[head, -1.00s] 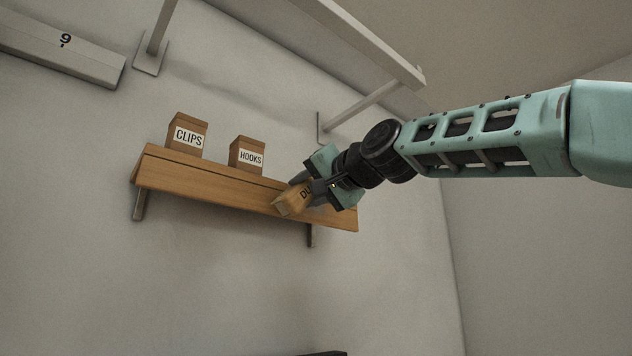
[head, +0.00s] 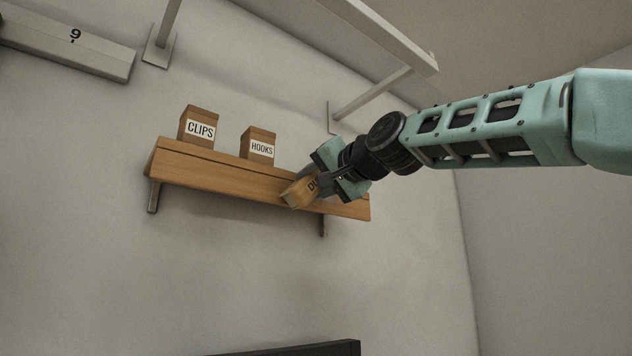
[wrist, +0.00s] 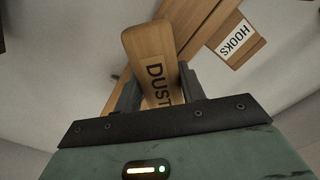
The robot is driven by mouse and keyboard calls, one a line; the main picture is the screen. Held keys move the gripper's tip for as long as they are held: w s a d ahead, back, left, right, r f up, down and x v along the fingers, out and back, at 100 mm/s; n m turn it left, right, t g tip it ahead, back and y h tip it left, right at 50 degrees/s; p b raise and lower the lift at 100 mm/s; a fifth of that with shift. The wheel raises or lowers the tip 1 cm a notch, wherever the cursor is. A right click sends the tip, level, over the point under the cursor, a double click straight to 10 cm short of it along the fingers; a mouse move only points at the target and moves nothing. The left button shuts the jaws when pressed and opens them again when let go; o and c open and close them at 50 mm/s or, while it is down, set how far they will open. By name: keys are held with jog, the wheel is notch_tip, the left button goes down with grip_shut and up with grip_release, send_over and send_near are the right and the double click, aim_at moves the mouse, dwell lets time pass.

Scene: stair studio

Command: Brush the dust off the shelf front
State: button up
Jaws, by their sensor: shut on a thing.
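The wooden shelf (head: 222,180) is fixed to the wall on brackets, and its front face shows in the head view. My gripper (head: 326,188) is at the right part of the shelf front. It is shut on a wooden block-like brush (head: 299,192) lettered "DUST", partly hidden by the fingers. In the wrist view the brush (wrist: 152,50) sits between the two fingers (wrist: 158,92), its far end over the shelf (wrist: 192,40). The brush looks close to the shelf front; I cannot tell if it touches. No dust can be made out.
A box marked CLIPS (head: 198,126) and a box marked HOOKS (head: 258,145) stand on the shelf, HOOKS nearer my gripper. A pale rail (head: 385,35) runs above. A pale beam (head: 70,45) is at upper left, and a dark edge (head: 300,350) lies below.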

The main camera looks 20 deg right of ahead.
jog(key=shift+x, duration=0.8)
jog(key=shift+w+d+f+b, duration=0.1)
jog(key=shift+d+b, duration=0.25)
jog(key=shift+d, duration=0.05)
jog(key=shift+w+d+f+b, duration=0.15)
jog(key=shift+d+b, duration=0.15)
jog(key=shift+d, duration=0.15)
jog(key=shift+w+d+r+b, duration=0.1)
jog(key=shift+d+b, duration=0.15)
jog(key=shift+d, duration=0.2)
jog(key=shift+w+d+r+b, duration=0.1)
jog(key=shift+d+r+b, duration=0.1)
jog(key=shift+d, duration=0.3)
jog(key=shift+w+d+f+b, duration=0.15)
jog(key=shift+w+d+b, duration=0.2)
jog(key=shift+d, duration=0.4)
jog(key=shift+w+d+b, duration=0.1)
jog(key=shift+w+d, duration=0.4)
jog(key=shift+d, duration=0.95)
jog(key=shift+w+d+b, duration=0.15)
jog(key=shift+w+d, duration=0.35)
jog(key=shift+d, duration=0.95)
jog(key=shift+w+d+b, duration=0.1)
jog(key=shift+w+d, duration=0.4)
jog(key=shift+d, duration=0.95)
jog(key=shift+a, duration=0.1)
